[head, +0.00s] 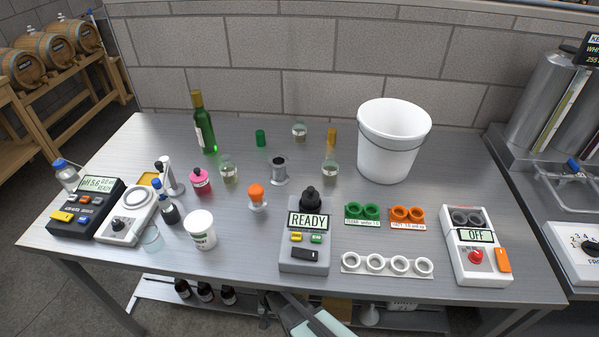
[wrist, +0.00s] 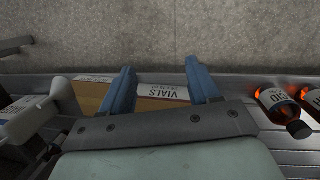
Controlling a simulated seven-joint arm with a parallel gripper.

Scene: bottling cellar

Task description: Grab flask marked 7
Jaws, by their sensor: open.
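Three small glass vessels with pale contents stand on the steel bench in the head view: one at left (head: 229,170), one at the back (head: 299,132), one at right (head: 330,172). They may be flasks, but no number is readable on any, so I cannot tell which is marked 7. My gripper (wrist: 162,82) is open in the wrist view, its two blue fingers apart with nothing held between them. It is low, at the bench's front, away from the glass vessels. In the head view only part of it shows at the bottom edge.
A white bucket (head: 391,145) and green bottle (head: 204,125) stand at the back. A READY device (head: 305,255), white ring rack (head: 387,264) and OFF device (head: 477,250) line the front. A VIALS box (wrist: 160,93) and brown bottles (wrist: 283,110) are below.

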